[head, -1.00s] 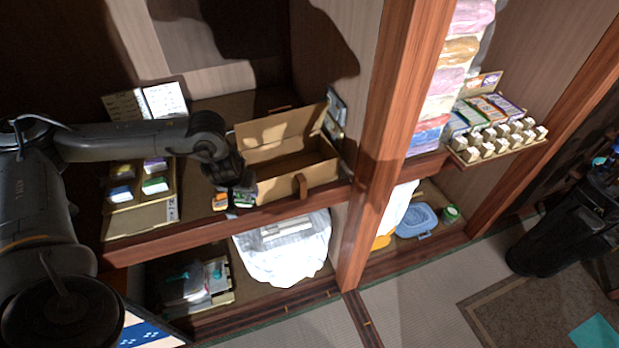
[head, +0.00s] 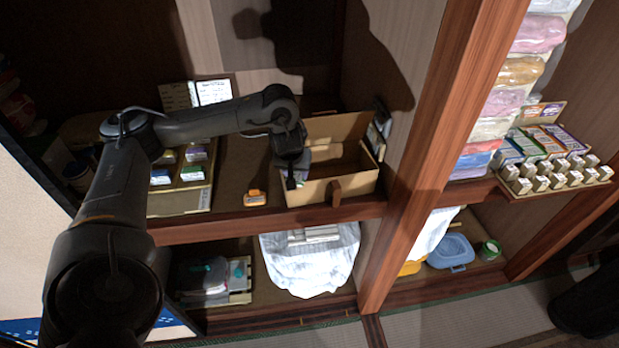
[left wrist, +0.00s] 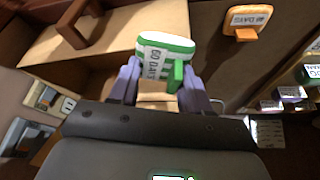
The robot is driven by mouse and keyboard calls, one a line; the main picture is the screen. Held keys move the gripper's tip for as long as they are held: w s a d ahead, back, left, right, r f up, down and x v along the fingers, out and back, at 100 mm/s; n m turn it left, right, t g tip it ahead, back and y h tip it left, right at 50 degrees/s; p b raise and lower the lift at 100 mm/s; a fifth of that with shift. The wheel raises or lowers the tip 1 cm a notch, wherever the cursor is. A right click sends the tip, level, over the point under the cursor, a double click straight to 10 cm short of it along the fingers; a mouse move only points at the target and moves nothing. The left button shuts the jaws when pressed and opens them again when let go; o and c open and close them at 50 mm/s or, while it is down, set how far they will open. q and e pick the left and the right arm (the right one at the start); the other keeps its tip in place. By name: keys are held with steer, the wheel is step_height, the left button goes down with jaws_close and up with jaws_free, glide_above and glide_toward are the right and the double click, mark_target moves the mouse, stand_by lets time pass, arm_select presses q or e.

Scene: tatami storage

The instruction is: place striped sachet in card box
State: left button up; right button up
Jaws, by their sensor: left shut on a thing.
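The striped sachet (left wrist: 155,60), green and white with a "60 DAYS" label, is held between the fingertips of my left gripper (left wrist: 160,84) in the left wrist view. In the head view my left gripper (head: 291,176) is over the left end of the open card box (head: 312,190). The sachet is mostly hidden there by the gripper. My right gripper is not in view.
An orange packet (head: 256,198) lies on the shelf left of the box. A tray (head: 180,202) of small packets is farther left. A wooden post (head: 425,150) stands right of the box. White cloth-like bundle (head: 312,265) sits below.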

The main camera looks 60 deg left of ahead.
arm_select(q)
steer(key=w+a, duration=0.5)
steer(key=w, duration=0.2)
steer(key=f+b, duration=0.6)
steer(key=f, duration=0.1)
steer(key=shift+a, duration=0.25)
steer(key=shift+f+b, duration=0.35)
steer(key=shift+f, duration=0.15)
steer(key=shift+f+b, duration=1.1)
steer(key=shift+f, duration=0.55)
steer(key=shift+w+a+f, duration=0.1)
steer(key=shift+w+a, duration=0.05)
steer(key=shift+w, duration=0.05)
steer(key=shift+p, duration=0.3)
